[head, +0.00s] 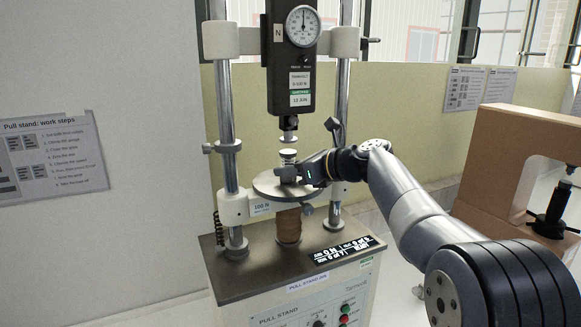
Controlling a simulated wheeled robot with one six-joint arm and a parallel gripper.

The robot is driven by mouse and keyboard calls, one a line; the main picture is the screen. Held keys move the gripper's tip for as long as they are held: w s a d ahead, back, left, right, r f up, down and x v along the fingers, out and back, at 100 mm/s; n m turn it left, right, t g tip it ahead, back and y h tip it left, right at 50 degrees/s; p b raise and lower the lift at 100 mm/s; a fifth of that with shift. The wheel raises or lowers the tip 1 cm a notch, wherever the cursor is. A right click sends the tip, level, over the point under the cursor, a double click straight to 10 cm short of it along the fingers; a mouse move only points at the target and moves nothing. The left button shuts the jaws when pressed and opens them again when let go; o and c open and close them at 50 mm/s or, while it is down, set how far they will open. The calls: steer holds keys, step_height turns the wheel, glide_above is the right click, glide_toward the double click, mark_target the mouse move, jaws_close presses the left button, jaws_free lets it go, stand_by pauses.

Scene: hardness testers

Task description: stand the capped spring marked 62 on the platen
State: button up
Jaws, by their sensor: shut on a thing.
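The round grey platen (262,187) sits between the two chrome columns of the pull stand in the head view. My gripper (289,171) reaches in from the right, low over the platen's middle. It is shut on a small capped spring (288,155), whose pale upper end shows above the fingers. The spring looks upright. Its lower part is hidden by the fingers, so I cannot tell whether it touches the platen. The number 62 cannot be read at this size.
The force gauge (291,75) hangs above, its lower tip (289,137) a small gap over the spring. The columns (229,120) flank the platen. A label marked 100 N is below the platen's front edge.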

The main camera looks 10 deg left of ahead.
stand_by(0.4)
steer(key=o, duration=1.1)
steer(key=shift+o, duration=0.7)
steer(key=shift+o, duration=1.2)
steer(key=shift+s+d+b, duration=0.1)
steer(key=shift+s+d, duration=0.35)
steer(key=shift+d, duration=0.65)
steer(key=shift+s+d+b, duration=0.15)
steer(key=shift+s+d, duration=0.35)
steer(key=shift+d, duration=0.55)
steer(key=shift+s+d+b, duration=0.1)
steer(key=shift+s+d, duration=0.35)
steer(key=shift+d, duration=0.65)
